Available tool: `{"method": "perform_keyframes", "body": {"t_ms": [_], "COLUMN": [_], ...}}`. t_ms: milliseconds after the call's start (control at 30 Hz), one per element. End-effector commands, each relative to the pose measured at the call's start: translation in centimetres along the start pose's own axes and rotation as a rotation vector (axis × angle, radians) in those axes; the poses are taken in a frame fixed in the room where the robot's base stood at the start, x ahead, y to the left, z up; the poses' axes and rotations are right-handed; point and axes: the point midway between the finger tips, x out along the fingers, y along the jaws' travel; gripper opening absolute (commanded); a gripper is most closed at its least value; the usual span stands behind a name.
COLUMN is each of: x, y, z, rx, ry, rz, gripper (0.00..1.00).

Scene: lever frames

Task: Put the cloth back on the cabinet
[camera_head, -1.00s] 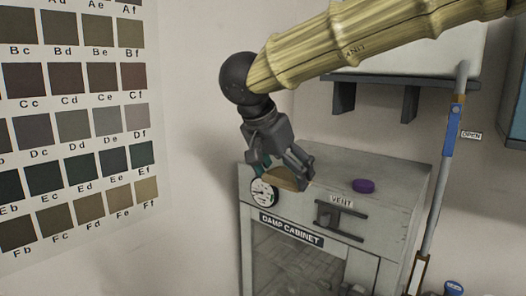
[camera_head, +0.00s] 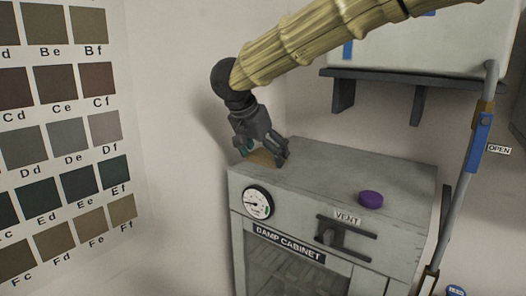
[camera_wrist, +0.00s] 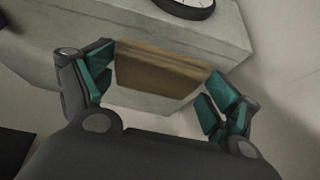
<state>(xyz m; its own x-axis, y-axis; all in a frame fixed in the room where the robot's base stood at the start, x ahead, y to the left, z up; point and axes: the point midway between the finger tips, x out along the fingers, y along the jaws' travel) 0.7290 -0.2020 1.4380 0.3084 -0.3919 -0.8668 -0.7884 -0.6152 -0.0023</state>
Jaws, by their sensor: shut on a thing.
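The tan-brown cloth (camera_head: 262,158) is a folded-looking, flat-sided piece between the fingers of my gripper (camera_head: 263,151). In the wrist view the cloth (camera_wrist: 158,76) spans the space between the two teal-padded fingers, and my gripper (camera_wrist: 160,72) is shut on it. The grey damp cabinet (camera_head: 330,178) stands below, with its flat top visible. The cloth is at the back left corner of that top; I cannot tell whether it touches the surface. The wrist view shows part of the cabinet (camera_wrist: 225,35) behind the cloth.
A purple round knob (camera_head: 371,199) stands at the right of the cabinet top. A round gauge (camera_head: 258,203) and a vent lever (camera_head: 338,237) are on its front. A shelf (camera_head: 415,85) hangs above, and a blue-handled lever (camera_head: 478,140) is at the right. The middle of the top is clear.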

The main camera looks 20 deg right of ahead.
Motion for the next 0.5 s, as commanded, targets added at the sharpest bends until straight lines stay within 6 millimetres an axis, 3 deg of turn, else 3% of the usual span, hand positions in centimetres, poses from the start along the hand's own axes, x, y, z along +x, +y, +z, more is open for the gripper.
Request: {"method": "perform_keyframes", "body": {"t_ms": [133, 367, 500], "x": [1.0, 1.3, 2.1], "y": [-1.6, -1.7, -2.8], "z": [-1.9, -2.6, -3.6], "rx": [0.001, 0.005, 0.003], "ry": [0.000, 0.004, 0.003], "rz": [0.002, -0.004, 0.000], "gripper": [0.66, 0.66, 0.66]}}
